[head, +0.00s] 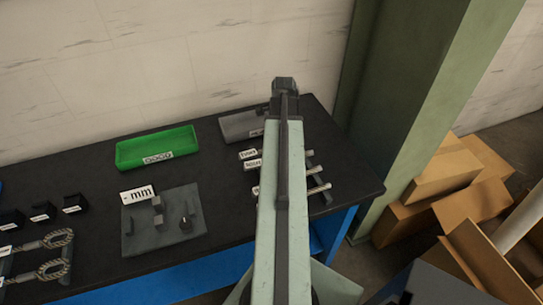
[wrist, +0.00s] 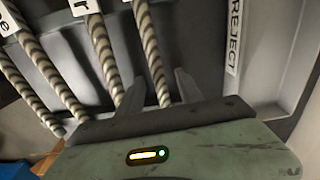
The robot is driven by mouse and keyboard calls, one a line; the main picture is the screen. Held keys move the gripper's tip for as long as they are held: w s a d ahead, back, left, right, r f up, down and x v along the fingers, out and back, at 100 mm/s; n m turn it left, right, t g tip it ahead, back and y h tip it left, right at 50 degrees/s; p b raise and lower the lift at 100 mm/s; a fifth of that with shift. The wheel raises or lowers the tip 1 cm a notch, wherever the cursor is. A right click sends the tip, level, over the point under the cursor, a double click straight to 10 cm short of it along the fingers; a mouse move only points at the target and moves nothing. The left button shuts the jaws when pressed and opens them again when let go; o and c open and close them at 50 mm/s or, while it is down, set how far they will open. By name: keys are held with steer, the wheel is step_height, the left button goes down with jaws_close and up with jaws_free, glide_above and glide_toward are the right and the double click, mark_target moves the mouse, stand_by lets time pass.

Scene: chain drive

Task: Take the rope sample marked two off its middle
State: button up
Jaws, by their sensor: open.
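Several striped rope samples hang side by side in the wrist view. One label ends in "r" and another in "e"; both are cut off by the picture edge, and I cannot read a label for two. My gripper (wrist: 160,82) is open, with its two fingers on either side of the rightmost rope sample (wrist: 151,45). I cannot tell whether they touch it. In the head view, my arm covers part of the rack (head: 318,178), where labelled samples lie with their ends showing at right. The labels there are too small to read surely.
A grey tray (head: 239,127) stands at the back, and its REJECT label (wrist: 235,35) shows in the wrist view. A green tray (head: 157,148) is left of it. A grey plate with small blocks (head: 140,240) and looped ropes (head: 55,268) lie on the black bench. Cardboard boxes (head: 455,185) stand at right.

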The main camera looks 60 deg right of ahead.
steer(key=shift+r, duration=0.1)
jaws_close()
stand_by(1.3)
